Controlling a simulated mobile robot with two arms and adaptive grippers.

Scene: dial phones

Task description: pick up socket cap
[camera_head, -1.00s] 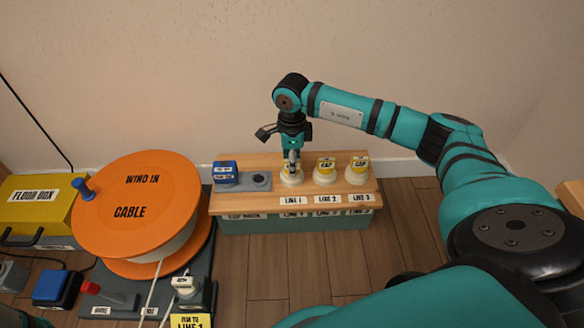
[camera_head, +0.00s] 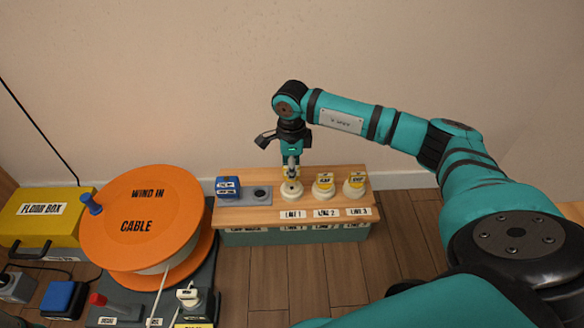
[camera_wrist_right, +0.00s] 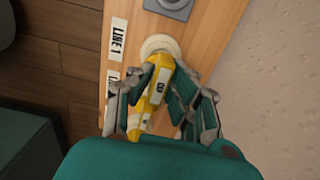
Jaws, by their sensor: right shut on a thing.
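My right gripper (camera_head: 291,173) points down over the LINE 1 socket (camera_head: 292,191) on the wooden bench. In the right wrist view the gripper (camera_wrist_right: 166,100) is shut on a yellow socket cap (camera_wrist_right: 157,88). The cap's lower end is at or just above the round cream socket (camera_wrist_right: 161,46); I cannot tell whether they touch. My left gripper is not in view.
A blue block (camera_head: 228,187) and a grey plate with a round hole (camera_head: 261,194) are left of LINE 1 on the bench (camera_head: 250,216). An orange cable reel (camera_head: 140,212) and a yellow floor box (camera_head: 40,214) stand further left. The wall is close behind.

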